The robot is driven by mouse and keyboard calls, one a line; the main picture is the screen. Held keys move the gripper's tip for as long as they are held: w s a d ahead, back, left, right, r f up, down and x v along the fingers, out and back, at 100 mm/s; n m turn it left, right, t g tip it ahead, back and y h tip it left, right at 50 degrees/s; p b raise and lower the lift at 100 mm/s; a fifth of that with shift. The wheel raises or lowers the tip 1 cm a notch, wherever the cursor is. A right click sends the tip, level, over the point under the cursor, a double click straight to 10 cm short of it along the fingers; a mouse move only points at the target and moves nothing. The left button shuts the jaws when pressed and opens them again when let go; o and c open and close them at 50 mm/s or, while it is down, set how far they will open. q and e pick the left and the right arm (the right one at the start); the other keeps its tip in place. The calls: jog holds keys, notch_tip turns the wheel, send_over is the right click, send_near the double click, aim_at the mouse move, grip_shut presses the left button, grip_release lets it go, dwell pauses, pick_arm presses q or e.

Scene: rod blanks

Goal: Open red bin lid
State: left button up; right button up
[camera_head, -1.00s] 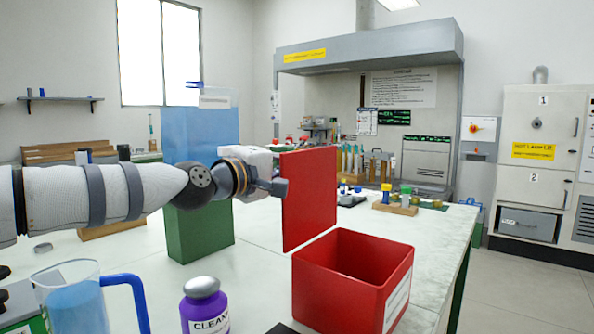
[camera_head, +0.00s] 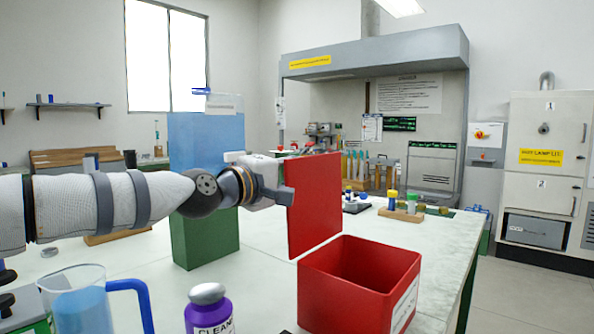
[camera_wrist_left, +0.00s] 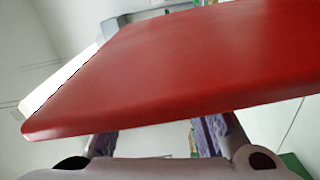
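The red bin (camera_head: 355,285) stands on the white bench, open at the top, with a white label on its right side. Its red lid (camera_head: 316,203) stands upright at the bin's back left edge. My left gripper (camera_head: 280,193) is behind the lid's left side, its fingertips largely hidden there in the head view. In the left wrist view the lid (camera_wrist_left: 170,70) fills the upper picture. The two fingers of my left gripper (camera_wrist_left: 158,138) are spread apart below it, their tips hidden by the lid. Whether they touch it I cannot tell. My right gripper is not in view.
A purple bottle (camera_head: 208,312) and a beaker with blue liquid (camera_head: 80,305) stand at the front left. A green block (camera_head: 205,238) stands behind my left arm. A wooden vial rack (camera_head: 400,214) is behind the bin. The bench right of the bin is clear.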

pick_arm(q)
jog(key=shift+r, duration=0.15)
jog(key=shift+s+a, duration=0.25)
jog(key=v, duration=1.1)
jog(key=shift+s+a, duration=0.1)
jog(key=shift+s, duration=0.05)
